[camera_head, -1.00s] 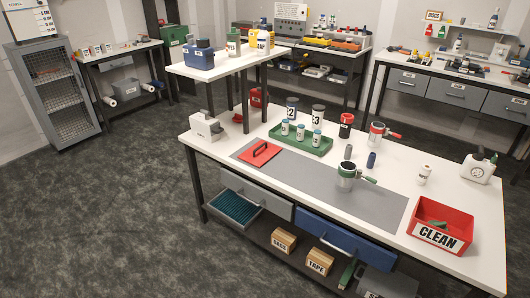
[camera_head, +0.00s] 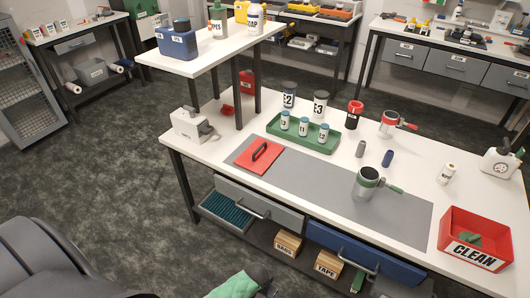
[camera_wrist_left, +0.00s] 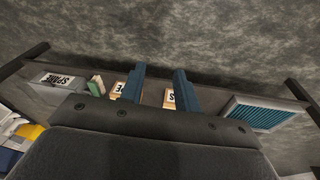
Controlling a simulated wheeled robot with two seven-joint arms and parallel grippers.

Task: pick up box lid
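The box lid (camera_head: 259,158) is a flat red square with a black handle on top. It lies on the left end of the grey mat (camera_head: 400,212) on the bench. In the left wrist view my left gripper (camera_wrist_left: 157,72) is open, its two dark blue fingers apart with nothing held between them. It is in front of the bench, away from the lid, with the lower-shelf boxes behind the fingers. The lid is not visible in that view. The open red box (camera_head: 478,256) marked CLEAN stands at the bench's right end with something green inside. My right gripper is not in view.
A white device (camera_head: 188,125) stands left of the lid. A green tray (camera_head: 330,146) with small bottles is behind it. A green-handled mug (camera_head: 367,184) stands on the mat to the right. The raised shelf (camera_head: 200,57) overhangs the back left. The mat between lid and mug is clear.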

